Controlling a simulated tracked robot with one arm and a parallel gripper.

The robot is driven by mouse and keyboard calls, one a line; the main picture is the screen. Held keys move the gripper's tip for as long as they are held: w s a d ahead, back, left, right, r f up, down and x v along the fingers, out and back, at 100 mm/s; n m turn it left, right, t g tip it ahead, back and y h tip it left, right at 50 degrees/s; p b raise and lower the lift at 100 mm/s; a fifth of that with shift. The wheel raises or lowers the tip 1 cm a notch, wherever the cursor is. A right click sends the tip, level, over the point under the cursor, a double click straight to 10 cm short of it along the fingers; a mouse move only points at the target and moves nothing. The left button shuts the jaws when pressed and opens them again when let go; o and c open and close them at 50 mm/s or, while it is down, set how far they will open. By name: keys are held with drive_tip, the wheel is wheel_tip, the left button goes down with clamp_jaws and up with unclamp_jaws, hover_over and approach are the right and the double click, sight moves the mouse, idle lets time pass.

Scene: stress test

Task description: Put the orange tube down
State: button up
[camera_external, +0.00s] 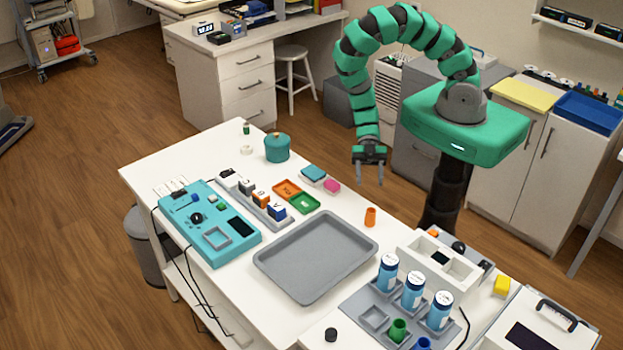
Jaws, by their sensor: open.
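The orange tube (370,217) stands upright on the white table, near its back edge and to the right of the grey tray. My gripper (368,173) hangs in the air above and slightly behind the tube, pointing down. Its fingers are spread and nothing is between them. The tube is apart from the gripper.
A large empty grey tray (284,288) lies mid-table. Small orange (285,190) and green (303,204) trays and a teal pot (277,148) are further back. A grey rack (368,303) with several blue bottles and a white divided box (410,257) stand at right.

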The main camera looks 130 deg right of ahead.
drive_tip(key=shift+s+d+r, duration=0.1)
drive_tip(key=shift+s+d, duration=0.05)
drive_tip(key=shift+s, duration=0.05)
